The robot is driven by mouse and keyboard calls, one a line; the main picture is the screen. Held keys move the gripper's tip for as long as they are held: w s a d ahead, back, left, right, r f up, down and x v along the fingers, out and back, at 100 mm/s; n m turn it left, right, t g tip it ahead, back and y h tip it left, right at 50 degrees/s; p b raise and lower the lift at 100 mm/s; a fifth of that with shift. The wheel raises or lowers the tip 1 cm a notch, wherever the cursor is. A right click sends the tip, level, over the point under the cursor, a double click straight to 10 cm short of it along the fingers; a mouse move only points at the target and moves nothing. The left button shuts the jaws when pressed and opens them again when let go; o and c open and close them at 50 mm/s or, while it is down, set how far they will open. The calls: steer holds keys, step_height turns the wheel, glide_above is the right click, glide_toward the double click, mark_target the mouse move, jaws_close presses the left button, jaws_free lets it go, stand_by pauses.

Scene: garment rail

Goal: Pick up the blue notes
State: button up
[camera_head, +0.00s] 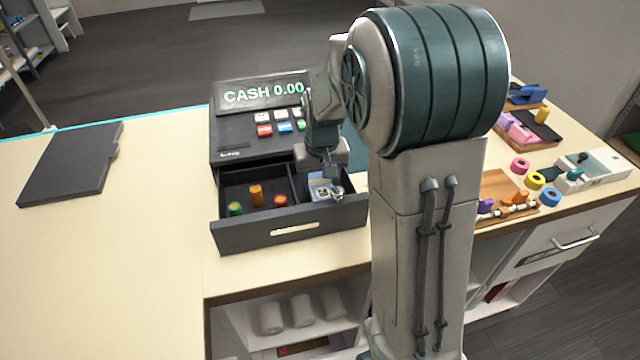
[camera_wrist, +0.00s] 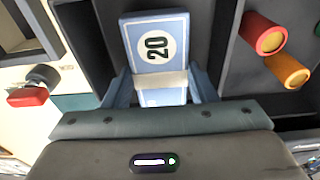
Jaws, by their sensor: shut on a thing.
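The blue notes (camera_wrist: 157,45) are a banded stack marked 20, with a pale band across it. They lie in the right compartment of the open cash drawer (camera_head: 290,232); in the head view they show only in part (camera_head: 320,188). My gripper (camera_wrist: 160,88) reaches down into that compartment, its fingers shut on the two sides of the stack near the band. In the head view my gripper (camera_head: 328,180) partly covers the notes. I cannot tell whether the stack is lifted off the drawer floor.
Red, orange and green coin rolls (camera_head: 257,195) stand in the drawer's left compartment. The cash register (camera_head: 232,130) rises behind the drawer. A black folder (camera_head: 70,165) lies at left, with bare counter around it. Tape rolls (camera_head: 535,181) and trays stand at right.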

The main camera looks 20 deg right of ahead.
mark_target(322, 182)
steer(key=r, duration=0.3)
steer(key=shift+d, duration=0.3)
steer(key=s+d+r+p, duration=0.2)
steer(key=d+r, duration=0.8)
steer(key=r, duration=0.1)
steer(key=shift+s+d+r, duration=0.2)
steer(key=shift+d+r, duration=0.1)
steer(key=shift+d, duration=0.1)
